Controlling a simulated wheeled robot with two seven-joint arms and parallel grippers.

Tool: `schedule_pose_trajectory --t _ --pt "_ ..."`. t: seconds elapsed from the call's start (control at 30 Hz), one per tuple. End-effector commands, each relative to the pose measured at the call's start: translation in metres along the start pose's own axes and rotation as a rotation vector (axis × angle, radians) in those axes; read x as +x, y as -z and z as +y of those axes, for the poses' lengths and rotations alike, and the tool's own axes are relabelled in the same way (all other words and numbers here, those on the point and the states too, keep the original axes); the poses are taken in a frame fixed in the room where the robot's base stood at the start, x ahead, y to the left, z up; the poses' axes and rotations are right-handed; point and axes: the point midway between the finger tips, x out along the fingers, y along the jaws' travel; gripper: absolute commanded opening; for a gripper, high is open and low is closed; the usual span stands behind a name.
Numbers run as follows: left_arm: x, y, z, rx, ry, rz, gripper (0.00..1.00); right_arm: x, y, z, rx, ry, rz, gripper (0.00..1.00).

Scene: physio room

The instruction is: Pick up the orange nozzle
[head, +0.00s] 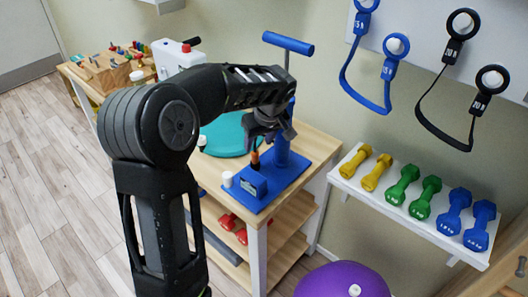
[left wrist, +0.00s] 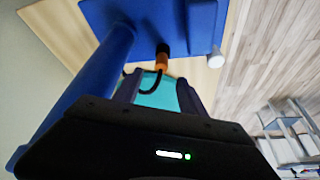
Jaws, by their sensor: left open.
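The orange nozzle (head: 255,158) stands at the front of the blue pump's base, below my left gripper (head: 268,138). In the left wrist view the nozzle (left wrist: 162,61) shows its orange body with a black end at the blue base and a dark hose curving from it. My left gripper (left wrist: 157,92) is open, with its fingers on either side of the line to the nozzle; I cannot tell whether they touch it. The blue pump (head: 282,145) stands upright with a T-handle, partly hidden by my gripper. My right gripper is not in view.
The wooden table (head: 312,146) holds the pump, a teal cushion (head: 226,136) and a small white cap (head: 228,179). A shelf (head: 345,184) with coloured dumbbells stands right. A purple ball (head: 342,282) lies below. Resistance bands (head: 388,72) hang on the wall.

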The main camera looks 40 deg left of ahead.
Motion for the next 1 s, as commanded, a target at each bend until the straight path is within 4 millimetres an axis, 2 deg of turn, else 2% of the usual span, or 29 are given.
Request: schedule_pose_trajectory --t 0.3,0.6,0.87,1.0 --pt "0.001 0.000 0.000 0.000 0.001 0.000 0.49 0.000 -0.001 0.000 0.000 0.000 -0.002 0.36" --pt "0.026 0.000 0.000 0.001 0.002 0.000 0.49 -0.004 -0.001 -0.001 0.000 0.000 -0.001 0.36" --pt "0.027 0.000 0.000 0.000 0.001 0.000 0.49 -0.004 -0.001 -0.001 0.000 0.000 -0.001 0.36" --pt "0.034 0.000 0.000 0.001 0.002 -0.001 0.49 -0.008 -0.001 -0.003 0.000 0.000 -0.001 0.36"
